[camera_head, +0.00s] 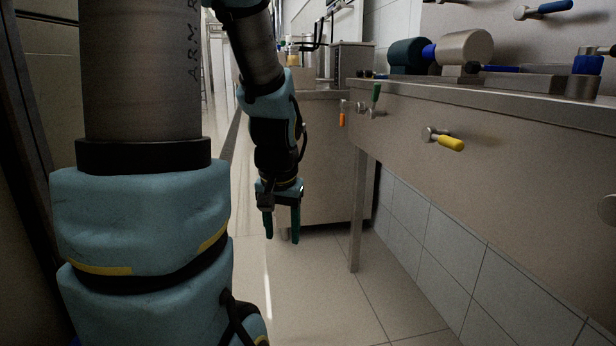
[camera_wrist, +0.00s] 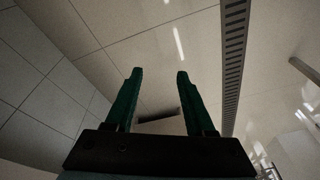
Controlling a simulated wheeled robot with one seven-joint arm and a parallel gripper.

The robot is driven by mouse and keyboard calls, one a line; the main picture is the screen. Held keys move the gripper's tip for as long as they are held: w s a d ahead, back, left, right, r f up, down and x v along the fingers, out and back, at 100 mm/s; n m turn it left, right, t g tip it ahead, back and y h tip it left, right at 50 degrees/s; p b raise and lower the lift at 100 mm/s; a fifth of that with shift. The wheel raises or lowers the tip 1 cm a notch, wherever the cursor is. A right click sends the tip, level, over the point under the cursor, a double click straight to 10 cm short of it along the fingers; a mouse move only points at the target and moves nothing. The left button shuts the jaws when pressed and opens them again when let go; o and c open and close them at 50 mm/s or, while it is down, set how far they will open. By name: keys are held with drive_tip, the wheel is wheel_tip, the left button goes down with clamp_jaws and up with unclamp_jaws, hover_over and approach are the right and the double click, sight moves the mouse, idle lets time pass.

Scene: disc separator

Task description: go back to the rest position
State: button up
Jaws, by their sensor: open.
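My gripper (camera_head: 282,222) hangs pointing down beside the left end of the steel bench in the head view. Its two dark green fingers are apart with nothing between them. In the wrist view the open fingers (camera_wrist: 158,75) show against the tiled floor (camera_wrist: 150,35). My arm fills the left part of the head view and bends down in the middle. No object is held.
The steel bench (camera_head: 480,140) at right carries a motor-like unit (camera_head: 465,48). Yellow (camera_head: 451,143), green (camera_head: 376,92) and orange (camera_head: 342,119) handles project from its front. A bench leg (camera_head: 358,210) stands right of my gripper. Floor below is clear. A drain grate (camera_wrist: 234,60) crosses the floor.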

drive_tip(key=s+a+f+n+g, duration=0.1)
drive_tip(key=s+a+f+n, duration=0.1)
drive_tip(key=s, duration=0.3)
wheel_tip(320, 180, up, 38)
drive_tip(key=p, duration=3.8)
drive_tip(key=shift+w+d+f, duration=0.2)
drive_tip(key=shift+d, duration=0.05)
